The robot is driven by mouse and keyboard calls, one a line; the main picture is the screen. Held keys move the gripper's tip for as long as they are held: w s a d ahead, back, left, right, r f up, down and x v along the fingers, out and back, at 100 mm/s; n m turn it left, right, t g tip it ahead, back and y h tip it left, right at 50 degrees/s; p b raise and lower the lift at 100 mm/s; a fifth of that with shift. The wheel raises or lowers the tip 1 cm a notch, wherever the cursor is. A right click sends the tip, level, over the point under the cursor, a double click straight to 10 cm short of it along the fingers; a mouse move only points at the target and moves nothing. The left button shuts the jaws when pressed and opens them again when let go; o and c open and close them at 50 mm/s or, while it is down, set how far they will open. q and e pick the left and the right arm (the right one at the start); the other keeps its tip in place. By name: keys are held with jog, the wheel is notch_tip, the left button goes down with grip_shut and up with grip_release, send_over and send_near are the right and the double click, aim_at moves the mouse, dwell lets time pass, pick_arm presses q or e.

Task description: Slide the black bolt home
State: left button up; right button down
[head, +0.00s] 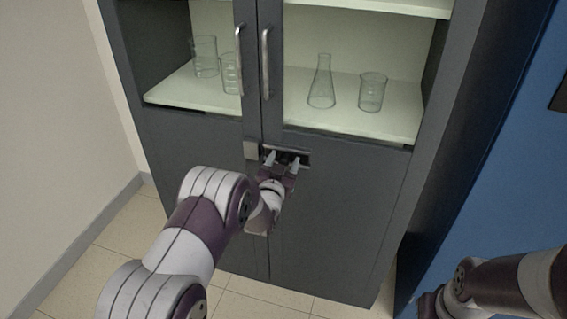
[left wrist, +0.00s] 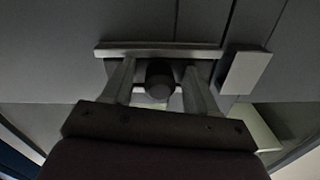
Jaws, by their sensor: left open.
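The black bolt (left wrist: 158,77) shows in the left wrist view as a dark round knob in front of a light metal rail on the cabinet doors. In the head view the bolt is mostly hidden between my fingers, and its mount (head: 303,154) shows on the right door. A grey keeper block (head: 251,150) sits on the left door, across the door gap; it also shows in the left wrist view (left wrist: 246,72). My left gripper (head: 282,160) is open, with one finger on each side of the knob and visible gaps between. My right gripper's fingers are out of view.
The grey cabinet (head: 335,210) has two upright door handles (head: 266,64) above the bolt. Glassware, including a flask (head: 322,84), stands on the shelf behind the upper doors. A blue surface (head: 505,165) stands at right. Tiled floor shows at lower left.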

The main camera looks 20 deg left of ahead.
aim_at(270, 151)
pick_arm(q)
jog(key=shift+c, duration=0.3)
grip_shut()
jog(key=a, duration=0.5)
jog(key=shift+b, duration=0.3)
jog(key=shift+d, duration=0.15)
jog(key=shift+c, duration=0.2)
grip_release()
jog(key=shift+o, duration=0.5)
jog(key=shift+a, duration=0.2)
jog(key=shift+d, duration=0.1)
